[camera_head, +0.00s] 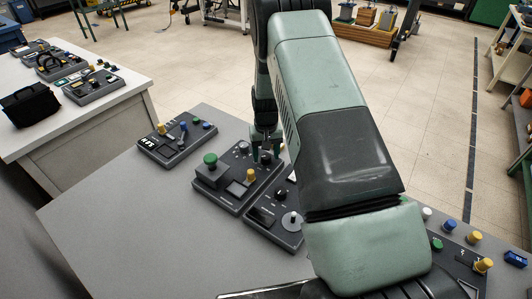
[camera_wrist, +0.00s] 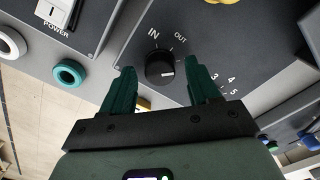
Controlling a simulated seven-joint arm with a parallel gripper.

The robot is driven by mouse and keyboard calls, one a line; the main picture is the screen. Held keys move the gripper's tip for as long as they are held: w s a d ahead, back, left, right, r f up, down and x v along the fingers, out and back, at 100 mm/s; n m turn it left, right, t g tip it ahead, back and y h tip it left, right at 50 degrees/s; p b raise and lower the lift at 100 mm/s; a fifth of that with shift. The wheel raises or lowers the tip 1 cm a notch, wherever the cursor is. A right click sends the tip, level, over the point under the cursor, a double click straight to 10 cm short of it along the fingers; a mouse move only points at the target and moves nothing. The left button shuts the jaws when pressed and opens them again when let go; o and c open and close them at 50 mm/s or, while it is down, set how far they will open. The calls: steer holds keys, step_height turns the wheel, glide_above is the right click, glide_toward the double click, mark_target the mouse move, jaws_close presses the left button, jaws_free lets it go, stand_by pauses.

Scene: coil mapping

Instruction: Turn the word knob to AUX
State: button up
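In the wrist view a round black knob (camera_wrist: 160,67) sits on a dark grey panel (camera_wrist: 240,40). The words IN and OUT are printed at its upper side; no AUX label is visible. A pale mark shows on the knob's face. My gripper (camera_wrist: 160,73) is open, with one dark green finger on each side of the knob; I cannot tell whether either touches it. In the head view my gripper (camera_head: 265,155) is over the upper edge of the dark panels, and the knob there is hidden or too small to tell.
The numbers 3, 4 and 5 are printed right of the right finger in the wrist view. A teal ring (camera_wrist: 68,74) and a POWER switch (camera_wrist: 58,12) are at left. In the head view, a green button (camera_head: 210,159) and a grey disc (camera_head: 291,221) stand on nearby panels.

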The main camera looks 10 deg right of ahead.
step_height(320, 180, up, 11)
stand_by(0.6)
steer(key=shift+f, duration=0.1)
step_height(320, 180, up, 11)
steer(key=t, duration=0.1)
glide_above(266, 156)
steer(key=s, duration=0.3)
steer(key=s+r+t, duration=0.1)
steer(key=s+r, duration=0.7)
steer(key=r, duration=0.3)
steer(key=s+r+t, duration=0.1)
steer(key=s+r, duration=0.2)
steer(key=s, duration=0.8)
steer(key=s+r+t, duration=0.2)
steer(key=s+r, duration=0.2)
steer(key=s, duration=0.8)
steer(key=shift+d+r+t, duration=0.15)
steer(key=shift+d+t, duration=0.1)
steer(key=shift+t, duration=0.05)
